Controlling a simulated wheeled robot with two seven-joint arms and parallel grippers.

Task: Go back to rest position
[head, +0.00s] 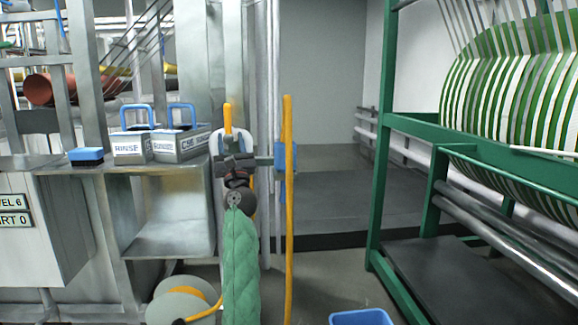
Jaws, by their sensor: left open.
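My left gripper (235,160) is in the middle of the head view, at the end of my green-sleeved arm, which comes up from the bottom. It is open and I see nothing held in it. It is in front of a metal post with a white and orange fitting (228,118); I cannot tell whether it touches them. A yellow-orange pole (288,220) with a blue clamp (285,158) stands just right of the gripper. My right gripper is not in view.
Left, a steel bench (165,190) carries two blue-handled rinse containers (131,148) (180,145) and a blue block (86,155). Right, a green frame (378,150) holds green-and-white webbing (510,100). A blue bin (361,318) sits at the bottom. Floor between is clear.

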